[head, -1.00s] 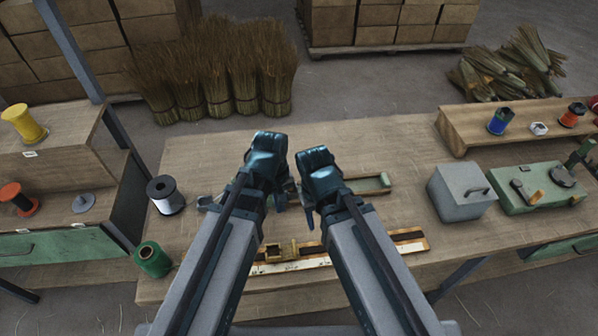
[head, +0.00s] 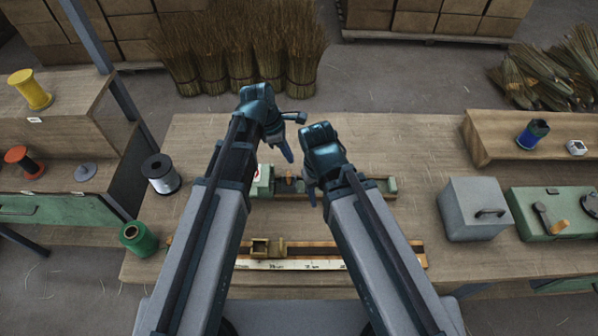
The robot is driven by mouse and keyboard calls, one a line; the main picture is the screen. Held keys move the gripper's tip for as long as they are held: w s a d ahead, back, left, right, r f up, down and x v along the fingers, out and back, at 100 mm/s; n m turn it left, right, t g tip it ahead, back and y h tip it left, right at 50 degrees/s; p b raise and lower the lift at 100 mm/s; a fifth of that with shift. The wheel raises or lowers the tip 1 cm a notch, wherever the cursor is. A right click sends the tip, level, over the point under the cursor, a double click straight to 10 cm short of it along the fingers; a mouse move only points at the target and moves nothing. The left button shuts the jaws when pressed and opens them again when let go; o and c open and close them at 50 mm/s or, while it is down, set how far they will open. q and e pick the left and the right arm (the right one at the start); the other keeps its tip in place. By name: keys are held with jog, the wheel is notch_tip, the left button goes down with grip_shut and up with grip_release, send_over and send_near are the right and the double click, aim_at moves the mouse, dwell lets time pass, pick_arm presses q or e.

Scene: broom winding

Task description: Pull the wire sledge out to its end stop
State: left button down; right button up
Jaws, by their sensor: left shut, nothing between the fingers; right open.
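A small brass-coloured block (head: 267,247), which looks like the wire sledge, sits toward the left part of a wooden rail (head: 405,254). A pale printed scale (head: 302,265) runs along the rail's front. My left gripper (head: 286,150) is shut and empty, above the table beyond the rail. My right gripper (head: 313,190) is open, lower and to the right, also beyond the block and apart from it. My two forearms cross over the rail on either side of the block and hide parts of it.
A green fixture (head: 264,180) with a long base lies behind the rail, partly behind my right gripper. A white-wound spool (head: 160,174) and a green spool (head: 138,238) stand left. A grey box (head: 470,212) and a green machine (head: 535,213) stand right.

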pick_arm(q)
jog(key=shift+f, duration=0.1)
pick_arm(e)
jog(key=shift+f, duration=0.1)
pick_arm(q)
jog(key=b, duration=1)
send_over(299, 186)
notch_tip(299, 186, down, 10)
jog(key=shift+r, duration=0.25)
pick_arm(e)
notch_tip(299, 186, down, 10)
jog(key=shift+r, duration=0.25)
